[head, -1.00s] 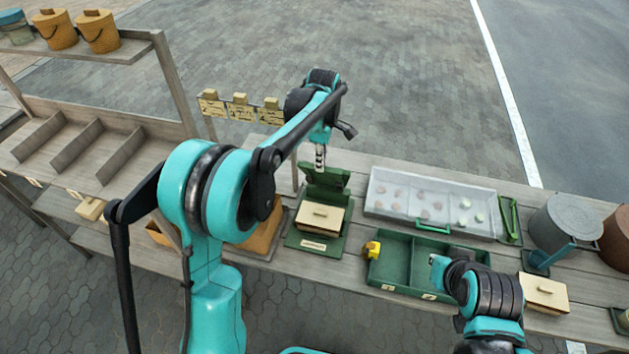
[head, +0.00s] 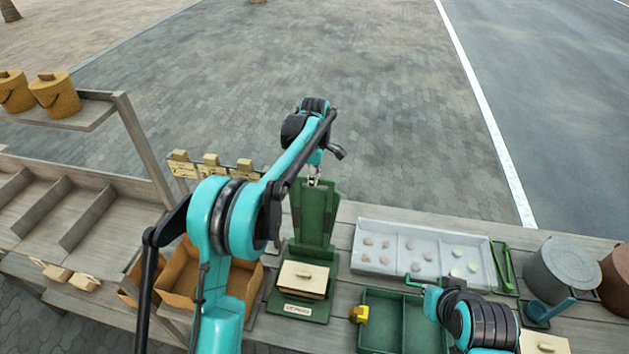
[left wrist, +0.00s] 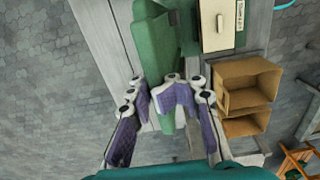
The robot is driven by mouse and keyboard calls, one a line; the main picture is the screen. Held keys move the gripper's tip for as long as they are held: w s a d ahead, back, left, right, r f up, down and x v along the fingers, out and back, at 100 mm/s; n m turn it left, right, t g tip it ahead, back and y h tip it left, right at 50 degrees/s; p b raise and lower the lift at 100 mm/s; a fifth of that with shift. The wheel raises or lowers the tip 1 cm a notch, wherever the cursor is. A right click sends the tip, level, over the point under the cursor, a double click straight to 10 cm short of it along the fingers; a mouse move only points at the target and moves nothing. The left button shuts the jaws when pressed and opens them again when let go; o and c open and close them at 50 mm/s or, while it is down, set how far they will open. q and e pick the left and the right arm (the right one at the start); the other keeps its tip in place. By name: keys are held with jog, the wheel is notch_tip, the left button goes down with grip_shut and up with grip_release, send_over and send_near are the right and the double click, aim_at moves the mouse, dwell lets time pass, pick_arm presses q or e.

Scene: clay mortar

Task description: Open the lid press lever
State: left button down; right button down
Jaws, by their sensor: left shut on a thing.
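The green lid press (head: 298,311) stands on the table, with a label on its front edge. A cream lid block with a small knob (head: 303,278) sits on its base. The press's green lever (head: 315,215) stands raised at the back, roughly upright. My left gripper (head: 314,182) is shut on the top end of the lever. In the left wrist view, the purple-padded fingers (left wrist: 165,98) close around the green lever (left wrist: 158,45), and the cream block (left wrist: 221,25) shows beside it.
A clear-covered tray (head: 420,250) with several small pieces lies right of the press. A green divided box (head: 400,322) and a yellow object (head: 359,314) are in front of it. Wooden shelves (head: 80,215) and an orange-brown box (head: 205,280) are left.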

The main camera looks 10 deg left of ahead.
pick_arm(q)
jog(key=shift+w+r, duration=0.1)
jog(key=shift+r, duration=0.05)
jog(key=c, duration=1.8)
grip_release()
jog(key=o, duration=0.4)
jog(key=shift+w, duration=0.15)
jog(key=shift+a, duration=0.1)
notch_tip(320, 180, up, 12)
jog(key=shift+s, duration=0.2)
